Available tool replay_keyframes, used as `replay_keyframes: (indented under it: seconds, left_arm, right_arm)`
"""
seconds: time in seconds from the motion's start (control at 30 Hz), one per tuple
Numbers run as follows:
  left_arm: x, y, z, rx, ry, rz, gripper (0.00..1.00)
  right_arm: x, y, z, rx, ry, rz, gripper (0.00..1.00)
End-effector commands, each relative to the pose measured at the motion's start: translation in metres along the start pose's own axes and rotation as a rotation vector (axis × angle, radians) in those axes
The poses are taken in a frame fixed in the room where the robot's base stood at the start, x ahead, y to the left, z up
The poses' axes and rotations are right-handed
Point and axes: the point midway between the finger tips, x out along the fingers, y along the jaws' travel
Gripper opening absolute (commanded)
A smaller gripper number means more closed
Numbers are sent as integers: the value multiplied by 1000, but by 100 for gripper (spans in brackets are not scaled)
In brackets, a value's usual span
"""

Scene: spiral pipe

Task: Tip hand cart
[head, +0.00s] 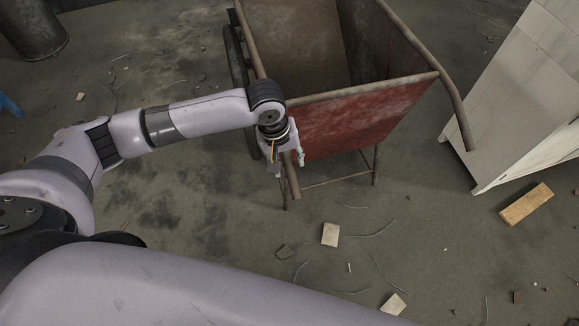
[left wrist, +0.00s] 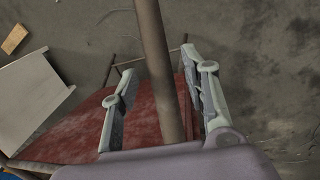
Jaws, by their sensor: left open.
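The hand cart is a rusty metal tub with a red front panel (head: 365,116), thin legs and a wheel at its left. Its right handle (head: 454,101) sticks out towards the cabinet. My left gripper (head: 287,161) is at the cart's left handle (head: 293,185), just off the panel's left edge. In the left wrist view the brown handle bar (left wrist: 155,45) runs between the two open fingers of my left gripper (left wrist: 160,62), with gaps showing at both sides. The red panel (left wrist: 75,135) lies beyond them. My right gripper is out of view.
A pale cabinet (head: 535,85) stands close to the cart's right. A wooden block (head: 527,203) and several light scraps, such as a tile piece (head: 330,234), lie on the concrete floor. A dark barrel (head: 33,28) stands at the far left. The floor before the cart is mostly open.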

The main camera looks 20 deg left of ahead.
Motion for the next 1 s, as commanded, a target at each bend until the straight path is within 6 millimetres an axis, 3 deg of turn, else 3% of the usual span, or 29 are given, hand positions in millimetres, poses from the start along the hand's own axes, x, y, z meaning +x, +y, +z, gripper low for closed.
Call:
replay_keyframes:
  seconds: [0.2,0.57,1.0]
  left_arm:
    - [27,0,0,0,0,0,42]
    - [32,0,0,0,1,0,42]
    - [32,0,0,0,1,0,14]
  right_arm:
    - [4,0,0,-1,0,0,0]
    - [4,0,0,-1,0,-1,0]
    - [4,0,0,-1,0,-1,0]
